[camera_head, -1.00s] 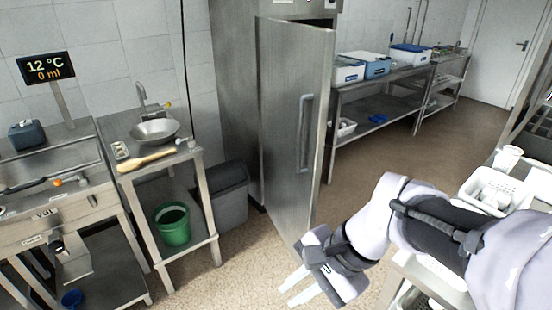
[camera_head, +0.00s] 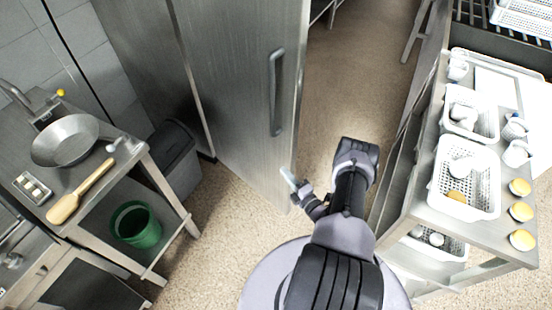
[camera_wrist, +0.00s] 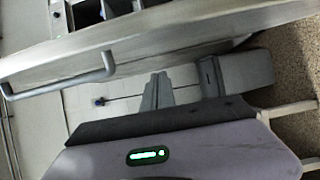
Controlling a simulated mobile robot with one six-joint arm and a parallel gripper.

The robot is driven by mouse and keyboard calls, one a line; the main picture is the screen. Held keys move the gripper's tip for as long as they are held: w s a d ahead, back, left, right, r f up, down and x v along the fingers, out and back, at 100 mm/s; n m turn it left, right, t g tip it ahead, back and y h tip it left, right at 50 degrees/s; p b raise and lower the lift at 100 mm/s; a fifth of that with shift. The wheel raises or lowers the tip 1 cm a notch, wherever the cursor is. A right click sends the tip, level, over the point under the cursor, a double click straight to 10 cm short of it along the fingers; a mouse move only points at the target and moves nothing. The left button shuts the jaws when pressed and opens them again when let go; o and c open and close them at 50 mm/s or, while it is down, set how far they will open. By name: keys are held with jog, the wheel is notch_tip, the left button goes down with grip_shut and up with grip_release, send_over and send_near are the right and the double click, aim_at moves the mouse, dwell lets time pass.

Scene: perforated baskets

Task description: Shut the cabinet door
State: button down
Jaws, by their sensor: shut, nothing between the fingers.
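The cabinet door (camera_head: 235,60) is a tall brushed-steel panel standing open, its free edge on the right in the head view. Its vertical bar handle (camera_head: 277,92) is near that edge. In the wrist view the door (camera_wrist: 170,45) crosses the upper part, tilted, with the handle (camera_wrist: 60,72) at left. My gripper (camera_head: 287,176) is shut and empty, close to the lower part of the door's free edge; I cannot tell whether it touches. Its closed fingers show in the wrist view (camera_wrist: 157,88). The cabinet's inside is hidden in the head view.
On the left, a steel table holds a pan (camera_head: 66,140) and a wooden paddle (camera_head: 80,192), with a green bucket (camera_head: 136,226) below. A grey bin (camera_head: 172,155) stands by the cabinet. On the right, a steel table carries white baskets (camera_head: 468,190). Floor lies between.

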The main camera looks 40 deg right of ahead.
aim_at(281, 154)
jog(key=shift+w+d+b, duration=0.55)
jog(key=shift+w+d, duration=0.2)
jog(key=shift+w, duration=0.7)
jog(key=shift+w+d+b, duration=0.6)
jog(key=shift+w+d, duration=0.2)
jog(key=shift+w, duration=0.6)
jog(key=shift+w+d+b, duration=0.55)
jog(key=shift+w+d, duration=0.2)
jog(key=shift+w, duration=0.7)
